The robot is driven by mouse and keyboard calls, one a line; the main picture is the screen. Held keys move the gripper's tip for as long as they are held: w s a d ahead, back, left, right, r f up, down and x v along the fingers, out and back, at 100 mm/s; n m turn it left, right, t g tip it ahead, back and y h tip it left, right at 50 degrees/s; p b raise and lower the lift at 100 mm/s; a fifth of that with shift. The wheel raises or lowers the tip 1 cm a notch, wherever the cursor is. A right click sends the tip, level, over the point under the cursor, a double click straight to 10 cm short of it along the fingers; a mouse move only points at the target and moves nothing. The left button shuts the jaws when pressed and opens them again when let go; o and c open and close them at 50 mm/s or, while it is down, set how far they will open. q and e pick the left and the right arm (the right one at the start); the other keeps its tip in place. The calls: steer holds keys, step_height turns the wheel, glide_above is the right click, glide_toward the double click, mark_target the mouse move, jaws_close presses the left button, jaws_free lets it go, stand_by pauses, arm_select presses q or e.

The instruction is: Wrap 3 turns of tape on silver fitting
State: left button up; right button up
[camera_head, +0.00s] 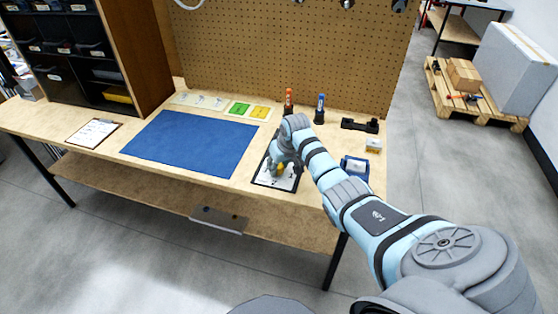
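My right arm comes in from the right, and its gripper (279,168) points down over a dark-rimmed tray or board (262,180) with a white surface. A small yellow item (281,168) shows at the fingertips; I cannot tell whether it is held, or whether it is the tape. Small dark marks or parts lie on the white surface. The silver fitting cannot be made out; the gripper and wrist cover part of this area. My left gripper is out of view.
A blue mat (190,142) lies clear at the middle. An orange-topped bottle (288,100) and a blue-topped bottle (320,108) stand behind my wrist. A blue item (354,164), a small pale box (374,145) and a black holder (360,126) sit to the right. A clipboard (94,132) lies left.

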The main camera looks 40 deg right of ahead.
steer(key=o, duration=1.1)
steer(key=shift+o, duration=0.2)
steer(key=v, duration=1.2)
steer(key=shift+a, duration=0.1)
